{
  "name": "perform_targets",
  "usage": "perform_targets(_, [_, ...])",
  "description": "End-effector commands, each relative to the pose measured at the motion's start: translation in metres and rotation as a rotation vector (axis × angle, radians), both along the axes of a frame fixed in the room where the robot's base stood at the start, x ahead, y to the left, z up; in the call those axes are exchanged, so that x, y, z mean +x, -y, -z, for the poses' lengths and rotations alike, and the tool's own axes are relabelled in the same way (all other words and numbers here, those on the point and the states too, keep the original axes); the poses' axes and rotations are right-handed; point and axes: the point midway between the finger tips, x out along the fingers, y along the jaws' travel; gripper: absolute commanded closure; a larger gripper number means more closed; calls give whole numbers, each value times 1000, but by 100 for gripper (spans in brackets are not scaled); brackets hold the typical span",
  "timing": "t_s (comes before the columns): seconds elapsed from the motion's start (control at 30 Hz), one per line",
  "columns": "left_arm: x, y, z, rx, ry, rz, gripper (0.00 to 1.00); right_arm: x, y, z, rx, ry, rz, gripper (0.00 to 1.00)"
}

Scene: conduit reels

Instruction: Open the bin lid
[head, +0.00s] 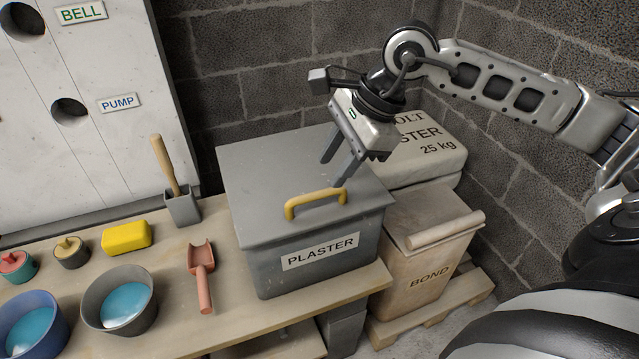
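The grey bin (318,270), labelled PLASTER, stands at the right end of the wooden bench. Its flat grey lid (265,170) is shut on top, with a yellow handle (315,199) near the front edge. My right gripper (336,172) points down over the lid, just behind and to the right of the handle. Its two fingers are spread apart with nothing between them. I cannot tell whether a fingertip touches the handle. My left gripper is not in view.
A red scoop (202,275), a yellow block (126,237) and buckets with blue liquid (120,300) are on the bench left of the bin. Stacked bags (425,150) and a BOND sack (430,250) stand at its right. A block wall (250,60) rises behind.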

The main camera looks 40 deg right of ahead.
Motion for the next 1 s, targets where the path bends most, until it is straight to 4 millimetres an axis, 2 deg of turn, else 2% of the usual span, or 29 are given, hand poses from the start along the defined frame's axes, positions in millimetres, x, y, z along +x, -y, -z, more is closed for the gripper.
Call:
perform_targets(0.1, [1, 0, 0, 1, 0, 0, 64, 6, -9, 22, 4, -4, -2, 64])
perform_targets(0.3, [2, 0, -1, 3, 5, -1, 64, 13, -18, 46, 4, -2, 0, 64])
perform_targets(0.47, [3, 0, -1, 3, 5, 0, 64, 15, -20, 54, 1, -1, 0, 64])
perform_targets(0.73, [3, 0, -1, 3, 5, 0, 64, 16, -20, 55, 1, 0, 1, 64])
perform_targets(0.87, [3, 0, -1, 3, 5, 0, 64, 16, -20, 55, 1, 0, 1, 100])
perform_targets(1.0, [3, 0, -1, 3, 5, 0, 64, 16, -20, 54, 1, 0, 1, 100])
